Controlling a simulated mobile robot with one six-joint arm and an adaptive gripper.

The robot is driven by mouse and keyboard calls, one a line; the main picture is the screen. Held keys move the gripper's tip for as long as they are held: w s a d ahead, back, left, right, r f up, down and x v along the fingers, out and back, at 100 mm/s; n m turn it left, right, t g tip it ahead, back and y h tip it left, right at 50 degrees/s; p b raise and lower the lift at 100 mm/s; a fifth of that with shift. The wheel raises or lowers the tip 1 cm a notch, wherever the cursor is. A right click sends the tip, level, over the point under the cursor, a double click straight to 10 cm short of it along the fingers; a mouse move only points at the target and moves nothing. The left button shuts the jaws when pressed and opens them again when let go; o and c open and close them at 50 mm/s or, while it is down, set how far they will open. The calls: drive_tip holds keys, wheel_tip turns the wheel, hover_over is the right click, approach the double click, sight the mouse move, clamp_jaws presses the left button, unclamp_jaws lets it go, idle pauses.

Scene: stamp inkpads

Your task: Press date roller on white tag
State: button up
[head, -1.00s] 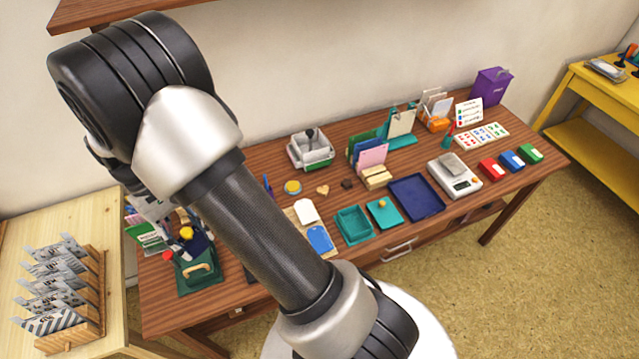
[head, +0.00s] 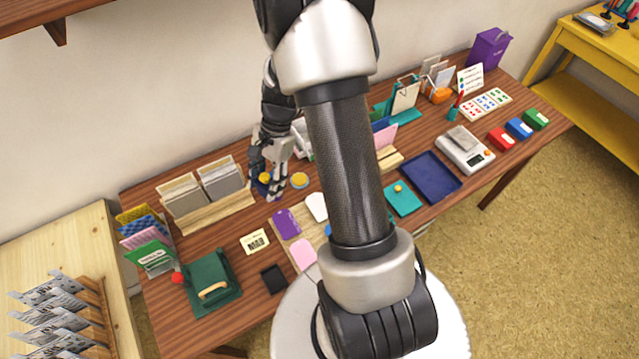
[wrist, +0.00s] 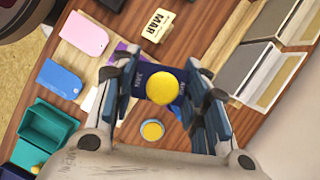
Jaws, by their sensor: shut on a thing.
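The date roller (wrist: 147,88) has a dark blue body and a round yellow knob. My gripper (wrist: 163,92) is shut on it, with the fingers on both sides of the body. In the head view my gripper (head: 268,186) is over the back of the table, left of a round yellow tin, and the date roller's yellow knob (head: 264,178) shows between the fingers. The white tag (head: 316,207) lies on a wooden board, right of the purple tag and apart from the roller. In the wrist view the white tag (wrist: 90,99) is partly hidden by a finger.
The yellow tin (head: 299,180) stands close to my gripper. Purple (head: 286,224) and pink (head: 302,254) tags share the board. A file holder (head: 205,190) stands left, a teal tray (wrist: 47,134) beyond the blue tag (wrist: 60,80). My arm hides the middle of the table.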

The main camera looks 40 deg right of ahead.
drive_tip(key=s+d+f+m+t+h+b, duration=0.15)
drive_tip(key=s+d+f+m+t, duration=0.3)
drive_tip(key=s+d+m, duration=0.55)
drive_tip(key=w+f+b, duration=0.1)
drive_tip(key=f, duration=0.1)
drive_tip(key=f+m+b, duration=0.1)
drive_tip(key=f+b, duration=0.1)
drive_tip(key=w+d+f+m+b, duration=0.1)
drive_tip(key=f+b, duration=0.1)
drive_tip(key=shift+w, duration=0.3)
drive_tip(key=shift+s+f+b, duration=0.1)
drive_tip(key=shift+f+b, duration=0.4)
drive_tip(key=shift+b, duration=0.05)
idle(1.6)
wheel_tip(320, 180, up, 7)
drive_tip(key=p, duration=0.6)
idle(0.4)
drive_tip(key=shift+r, duration=0.1)
idle(0.6)
